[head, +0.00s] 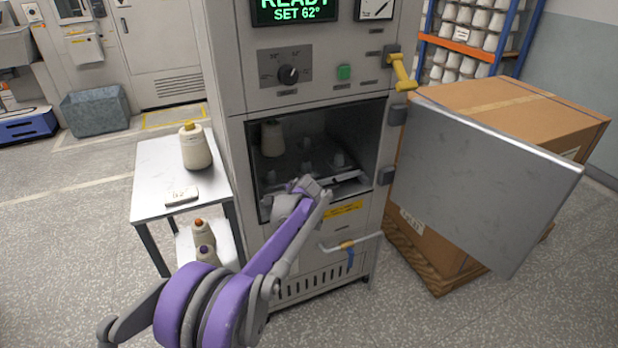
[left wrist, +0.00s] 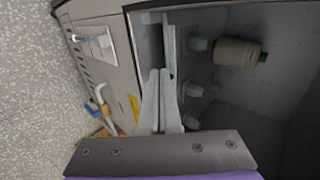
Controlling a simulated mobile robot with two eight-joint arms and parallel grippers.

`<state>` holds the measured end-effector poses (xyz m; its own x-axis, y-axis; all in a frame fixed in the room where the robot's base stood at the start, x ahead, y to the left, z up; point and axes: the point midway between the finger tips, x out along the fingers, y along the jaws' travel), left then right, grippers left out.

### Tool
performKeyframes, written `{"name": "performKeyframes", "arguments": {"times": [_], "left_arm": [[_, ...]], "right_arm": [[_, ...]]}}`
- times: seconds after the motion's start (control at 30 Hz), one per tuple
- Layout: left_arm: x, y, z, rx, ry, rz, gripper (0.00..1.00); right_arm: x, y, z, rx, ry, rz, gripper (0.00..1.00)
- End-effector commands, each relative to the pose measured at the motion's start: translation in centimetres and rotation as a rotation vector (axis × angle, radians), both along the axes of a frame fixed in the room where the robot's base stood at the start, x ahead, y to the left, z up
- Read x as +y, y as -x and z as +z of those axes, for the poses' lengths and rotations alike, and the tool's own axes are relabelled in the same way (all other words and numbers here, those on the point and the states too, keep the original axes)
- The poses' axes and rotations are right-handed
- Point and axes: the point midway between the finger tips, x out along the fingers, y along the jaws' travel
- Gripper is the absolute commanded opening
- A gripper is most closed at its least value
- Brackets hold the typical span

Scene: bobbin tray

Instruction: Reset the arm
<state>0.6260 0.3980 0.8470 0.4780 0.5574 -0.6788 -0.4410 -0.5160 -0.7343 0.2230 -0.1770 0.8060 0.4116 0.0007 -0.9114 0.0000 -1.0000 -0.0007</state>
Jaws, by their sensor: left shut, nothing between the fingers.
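My left gripper (head: 312,186) is at the mouth of the open machine chamber, in front of the tray with pegs (head: 350,189). In the left wrist view its two fingers (left wrist: 160,72) are together with nothing between them, close to the tray's front bar (left wrist: 170,42); I cannot tell if they touch. A cream bobbin (head: 272,140) stands at the chamber's back left; it also shows in the left wrist view (left wrist: 236,52), with a green tip. Several pegs (left wrist: 197,43) near it are bare. My right gripper is in neither view.
The grey chamber door (head: 485,175) is swung open to the right, before a large carton (head: 520,100). A white side table (head: 150,180) at left holds a cream bobbin (head: 195,148) and a label (head: 182,195). More bobbins (head: 203,240) stand on its lower shelf.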

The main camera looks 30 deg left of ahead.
Motion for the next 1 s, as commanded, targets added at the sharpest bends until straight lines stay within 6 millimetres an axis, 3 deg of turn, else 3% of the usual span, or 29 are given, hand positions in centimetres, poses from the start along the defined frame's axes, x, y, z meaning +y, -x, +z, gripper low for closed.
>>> {"name": "performKeyframes", "arguments": {"times": [0.23,0.37,0.5,0.7,1.0], "left_arm": [[-0.5,0.7,0.8,-0.006,0.016,0.007,0.00],[-2.7,3.5,3.3,-0.032,0.092,0.040,0.00],[-6.6,9.2,6.8,-0.074,0.235,0.103,0.00],[-12.1,18.5,9.8,-0.118,0.454,0.209,0.00],[-19.1,32.1,10.0,-0.143,0.763,0.372,0.00]], "right_arm": [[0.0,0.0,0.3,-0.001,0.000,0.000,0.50],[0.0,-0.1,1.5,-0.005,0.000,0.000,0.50],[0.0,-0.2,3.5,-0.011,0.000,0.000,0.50],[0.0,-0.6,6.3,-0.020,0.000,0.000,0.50],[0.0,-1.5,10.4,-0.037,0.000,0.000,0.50]]}}
